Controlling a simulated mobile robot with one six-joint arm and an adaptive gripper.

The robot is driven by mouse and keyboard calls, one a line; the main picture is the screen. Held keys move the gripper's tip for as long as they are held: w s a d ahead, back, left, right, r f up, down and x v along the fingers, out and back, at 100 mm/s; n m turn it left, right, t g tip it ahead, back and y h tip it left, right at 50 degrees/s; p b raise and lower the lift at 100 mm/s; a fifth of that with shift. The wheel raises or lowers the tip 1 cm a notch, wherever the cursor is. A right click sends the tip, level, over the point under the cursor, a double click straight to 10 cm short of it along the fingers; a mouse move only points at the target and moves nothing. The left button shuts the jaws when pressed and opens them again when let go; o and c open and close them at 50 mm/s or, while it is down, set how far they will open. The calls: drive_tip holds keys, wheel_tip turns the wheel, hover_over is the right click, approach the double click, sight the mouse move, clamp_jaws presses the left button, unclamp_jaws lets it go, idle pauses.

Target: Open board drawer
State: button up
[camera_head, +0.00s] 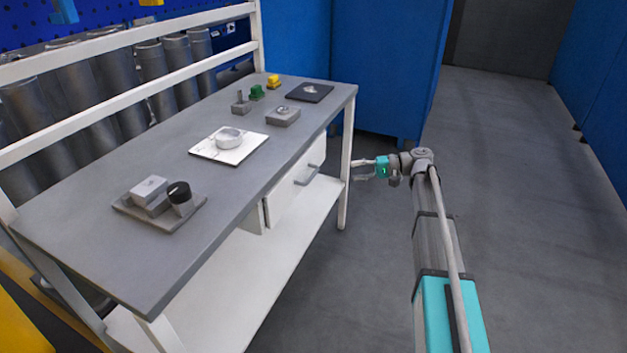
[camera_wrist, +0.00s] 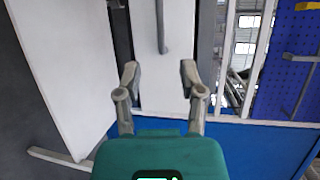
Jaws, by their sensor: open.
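The white drawer (camera_head: 290,192) hangs under the grey worktop, and its front looks closed. A grey bar handle (camera_head: 307,176) sits on the drawer front. My gripper (camera_head: 360,171) is open and empty, to the right of the drawer in the head view, with a gap between it and the handle. In the wrist view the open fingers (camera_wrist: 159,75) point at the white drawer front (camera_wrist: 147,60). The handle (camera_wrist: 161,28) shows there as a dark upright bar beyond the fingertips, lined up between them. The fingers do not appear to touch it.
The worktop (camera_head: 110,262) carries a grey tray (camera_head: 133,210), a white plate (camera_head: 203,152) with a round part and a dark board (camera_head: 321,92). A white table leg (camera_head: 345,190) stands close to my gripper. A white shelf (camera_head: 275,275) lies below. The floor at right is clear.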

sight(314, 176)
drive_tip(key=shift+a, duration=0.1)
drive_tip(key=a, duration=0.4)
drive_tip(key=a+f+b, duration=0.1)
drive_tip(key=a, duration=0.4)
drive_tip(key=a+f+b, duration=0.1)
drive_tip(key=a, duration=0.3)
drive_tip(key=shift+s+a+f, duration=0.2)
drive_tip(key=shift+s+f, duration=0.05)
drive_tip(key=shift+s, duration=0.05)
